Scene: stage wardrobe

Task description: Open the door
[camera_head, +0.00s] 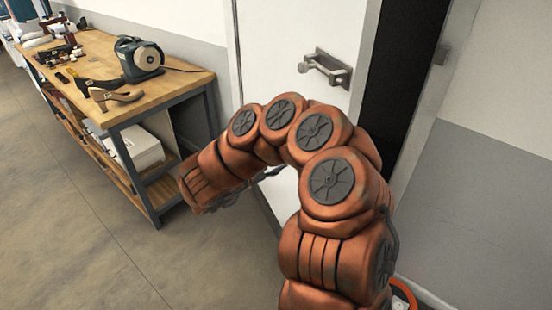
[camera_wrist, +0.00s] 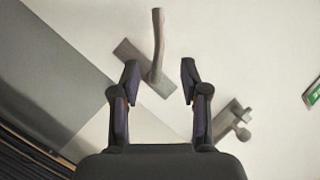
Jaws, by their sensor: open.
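The white door (camera_head: 290,45) stands behind my arm in the head view. Its metal handle (camera_head: 328,67) sticks out near the right edge, and a dark gap (camera_head: 395,70) shows between that edge and the frame, so the door looks ajar. In the wrist view, my gripper (camera_wrist: 160,80) is open and empty, its fingers spread. A lever-like metal fitting (camera_wrist: 158,40) on a plate shows beyond and between the fingertips, with no clear contact. A second metal fitting (camera_wrist: 233,122) shows right of the right finger. My gripper is not clearly visible in the head view.
Grey floor (camera_head: 75,225) is clear in front. A door frame and wall (camera_head: 480,180) bound the right. A green sign (camera_wrist: 313,92) shows in the wrist view.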

